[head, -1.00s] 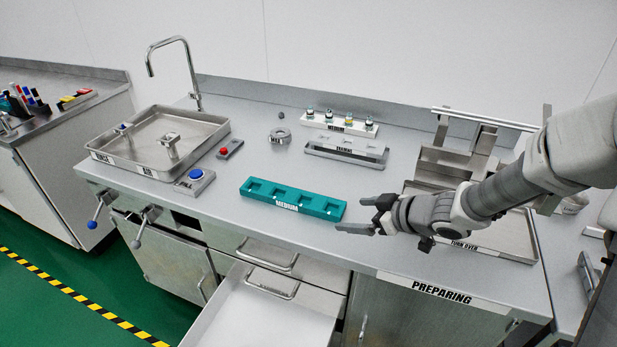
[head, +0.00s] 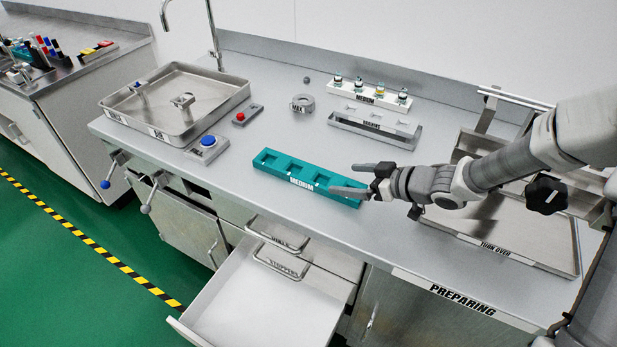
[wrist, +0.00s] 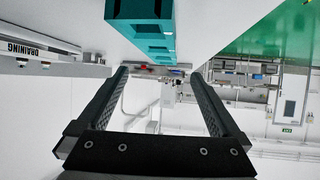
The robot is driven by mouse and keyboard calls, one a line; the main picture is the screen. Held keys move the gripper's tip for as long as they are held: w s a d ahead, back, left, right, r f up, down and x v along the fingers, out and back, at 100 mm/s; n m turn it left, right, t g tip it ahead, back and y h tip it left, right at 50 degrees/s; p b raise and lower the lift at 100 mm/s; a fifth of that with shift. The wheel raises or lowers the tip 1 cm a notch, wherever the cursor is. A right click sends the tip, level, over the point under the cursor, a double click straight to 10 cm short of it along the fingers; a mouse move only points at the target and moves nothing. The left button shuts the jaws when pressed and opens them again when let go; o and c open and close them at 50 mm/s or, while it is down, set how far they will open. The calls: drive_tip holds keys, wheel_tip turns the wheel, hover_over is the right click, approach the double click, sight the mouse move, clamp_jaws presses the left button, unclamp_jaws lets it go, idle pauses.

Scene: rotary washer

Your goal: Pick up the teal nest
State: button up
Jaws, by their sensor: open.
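The teal nest (head: 285,168) is a long block with square recesses and a MEDIUM label, lying flat on the steel counter in the middle of the head view. It also shows at the top of the wrist view (wrist: 150,40), beyond the fingers. My gripper (head: 352,179) is at the nest's right end, with its fingers pointing left. The fingers are apart and nothing is between them. In the head view one finger overlaps the nest's right end; I cannot tell whether it touches. In the wrist view the open fingers (wrist: 160,85) frame an empty gap.
A draining rack (head: 374,130) and a white MEDIUM rack with small bottles (head: 366,99) stand behind the nest. A metal ring (head: 302,103), red button (head: 241,117), blue button (head: 208,141) and sink tray (head: 245,90) lie leftward. An open drawer (head: 265,310) juts out below.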

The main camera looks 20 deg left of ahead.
sight(313, 175)
drive_tip(key=b+x, duration=0.2)
drive_tip(key=x, duration=1)
drive_tip(key=shift+a+f, duration=0.1)
drive_tip(key=shift+a, duration=0.05)
drive_tip(key=shift+c, duration=0.3)
drive_tip(key=c, duration=1.3)
drive_tip(key=shift+c, duration=0.2)
wheel_tip(313, 175, up, 5)
drive_tip(key=shift+w+f+p, duration=0.1)
drive_tip(key=shift+f+p, duration=0.1)
drive_tip(key=shift+p, duration=0.55)
drive_tip(key=w+p+v, duration=0.1)
drive_tip(key=p+v, duration=0.2)
drive_tip(key=v, duration=1)
drive_tip(key=shift+d+r, duration=0.15)
drive_tip(key=shift+d, duration=0.2)
